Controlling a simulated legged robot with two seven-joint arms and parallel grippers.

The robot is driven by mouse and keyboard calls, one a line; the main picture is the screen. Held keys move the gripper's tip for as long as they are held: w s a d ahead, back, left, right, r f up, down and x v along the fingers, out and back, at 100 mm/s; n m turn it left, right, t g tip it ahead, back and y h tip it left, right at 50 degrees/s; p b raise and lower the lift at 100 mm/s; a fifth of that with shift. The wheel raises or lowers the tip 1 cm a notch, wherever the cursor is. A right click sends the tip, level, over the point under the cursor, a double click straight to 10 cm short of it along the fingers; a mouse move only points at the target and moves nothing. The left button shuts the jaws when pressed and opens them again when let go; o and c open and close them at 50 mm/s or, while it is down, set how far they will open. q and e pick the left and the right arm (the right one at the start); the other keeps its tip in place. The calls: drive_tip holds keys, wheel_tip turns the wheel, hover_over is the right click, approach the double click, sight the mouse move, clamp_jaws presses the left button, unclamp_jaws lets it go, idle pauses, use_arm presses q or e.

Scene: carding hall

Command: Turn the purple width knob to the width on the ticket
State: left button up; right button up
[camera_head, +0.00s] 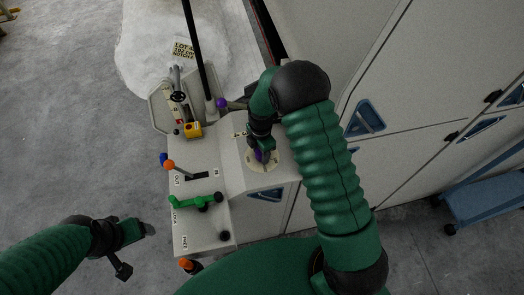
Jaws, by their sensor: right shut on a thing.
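The purple width knob (259,156) sits on a cream round dial (263,165) on top of the grey machine console. My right gripper (259,146) reaches down from above and is shut on the knob, covering much of it. The knob's pointer and the dial marks are too small or hidden to read. The ticket (182,50) is a pale yellow card at the far end; it seems to read "LOT 4" and "102 CM", with a third line unclear. My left gripper (146,230) hangs over the floor left of the console, away from it; its jaws are not clear.
A purple-balled lever (222,103), a yellow box (193,130), an orange-balled lever (169,165) and a green lever (195,202) stand on the console. A black post (196,45) rises behind. White fibre lies at the back. A blue step (485,198) stands right.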

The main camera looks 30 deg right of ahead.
drive_tip(key=shift+w+d+r, duration=0.1)
drive_tip(key=shift+w+d, duration=0.1)
use_arm(q)
drive_tip(key=shift+a+f, duration=0.1)
drive_tip(key=shift+a, duration=0.2)
